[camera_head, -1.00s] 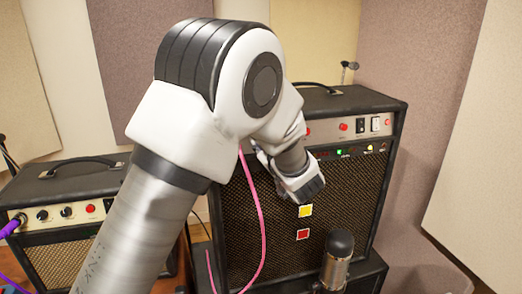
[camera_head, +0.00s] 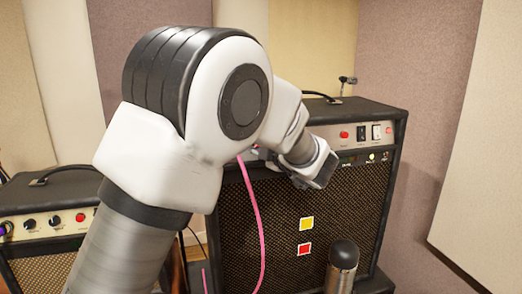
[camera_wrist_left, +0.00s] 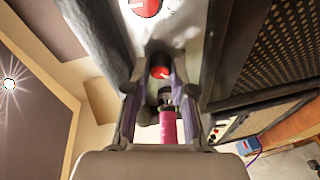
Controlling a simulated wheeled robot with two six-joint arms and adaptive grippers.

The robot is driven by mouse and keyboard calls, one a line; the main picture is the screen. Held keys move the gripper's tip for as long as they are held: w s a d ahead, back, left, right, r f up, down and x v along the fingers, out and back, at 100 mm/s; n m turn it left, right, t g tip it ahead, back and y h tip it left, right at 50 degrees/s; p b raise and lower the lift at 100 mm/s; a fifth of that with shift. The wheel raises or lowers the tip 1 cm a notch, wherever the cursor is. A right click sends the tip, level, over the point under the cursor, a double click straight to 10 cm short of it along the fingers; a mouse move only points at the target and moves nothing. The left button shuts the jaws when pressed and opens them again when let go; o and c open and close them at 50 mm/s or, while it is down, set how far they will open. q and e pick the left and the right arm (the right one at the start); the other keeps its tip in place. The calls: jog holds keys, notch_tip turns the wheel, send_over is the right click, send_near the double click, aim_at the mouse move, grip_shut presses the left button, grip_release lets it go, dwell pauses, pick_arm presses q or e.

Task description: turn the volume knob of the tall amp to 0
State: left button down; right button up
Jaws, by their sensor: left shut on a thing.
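The tall amp (camera_head: 345,205) stands at the centre right, with red knobs and switches on its pale top panel (camera_head: 330,132). My left arm reaches across to this panel, and it hides the panel's left part. In the left wrist view my left gripper (camera_wrist_left: 160,76) has its two fingers on either side of a red knob (camera_wrist_left: 161,66) and is shut on it. A small light mark shows on the knob; no label is readable. Another red knob (camera_wrist_left: 147,6) shows at the top edge. My right gripper is in neither view.
A pink cable (camera_head: 259,225) hangs down the tall amp's front; its pink plug (camera_wrist_left: 168,126) lies between my left fingers' bases in the wrist picture. A smaller amp (camera_head: 40,225) stands at the left. A microphone (camera_head: 342,262) stands before the tall amp.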

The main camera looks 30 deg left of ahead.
pick_arm(q)
jog(key=shift+n, duration=0.3)
jog(key=c, duration=1)
grip_release()
jog(key=shift+a, duration=0.1)
jog(key=v, duration=0.8)
jog(key=shift+r, duration=0.1)
